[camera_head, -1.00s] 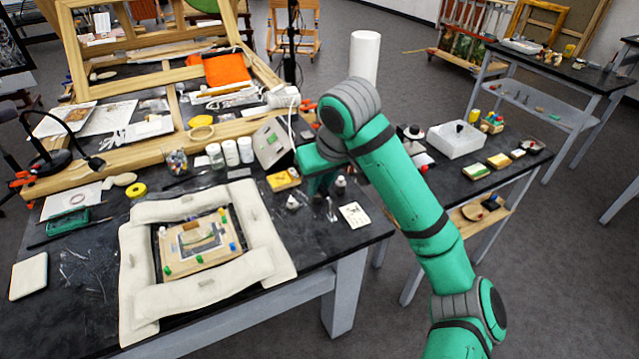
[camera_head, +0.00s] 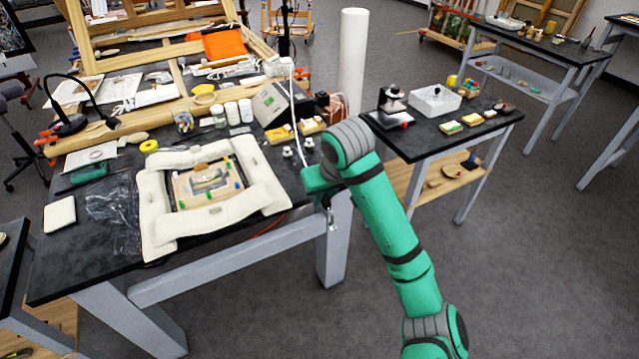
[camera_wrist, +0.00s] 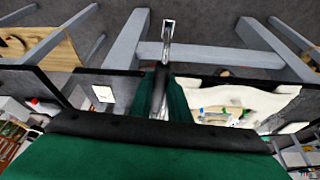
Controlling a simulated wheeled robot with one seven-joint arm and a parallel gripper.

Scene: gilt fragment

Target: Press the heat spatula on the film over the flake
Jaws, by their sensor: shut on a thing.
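My gripper (camera_head: 322,196) is shut on the heat spatula (camera_head: 332,219), whose metal end points down past the table's front right corner. In the wrist view the metal end of the spatula (camera_wrist: 168,30) sticks out beyond my green gripper, over floor and table legs. The wooden panel (camera_head: 190,199) lies on the table inside a ring of pale padded cushions, left of my gripper and apart from it. On it is a small patch with the film and flake (camera_head: 209,180); I cannot tell the two apart. Colored pins stand around the patch.
The pale cushions (camera_head: 161,220) ring the panel on the black table (camera_head: 100,262). A grey box (camera_head: 272,104), white jars (camera_head: 232,114) and small bottles stand behind. A white cord hangs beside my gripper. A second table (camera_head: 425,143) stands right, with open floor between.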

